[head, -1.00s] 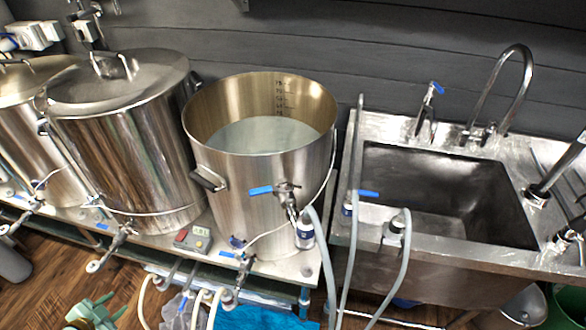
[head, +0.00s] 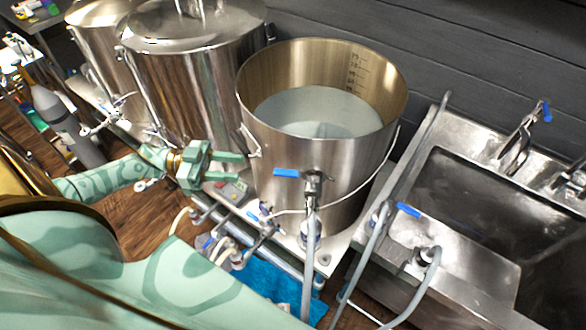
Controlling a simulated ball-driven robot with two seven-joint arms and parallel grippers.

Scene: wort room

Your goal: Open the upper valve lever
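The upper valve lever (head: 286,173) is a blue handle on the metal valve of the open steel pot (head: 325,190). It points left from the valve body, roughly level, with a hose running down below. A second blue lever (head: 408,209) sits to its right on the hose fitting near the sink. My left gripper (head: 238,169), pale green, is left of the upper lever at about the same height in the picture. Its fingers are apart and point right toward the lever, with a visible gap and nothing between them. My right gripper is not in view.
The pot holds pale liquid. Lidded steel pots (head: 195,70) stand to the left, and a steel sink (head: 470,190) is at the right. Hoses, small valves and a red-grey control box (head: 232,190) crowd the bench edge below the gripper. A blue cloth (head: 270,285) lies beneath.

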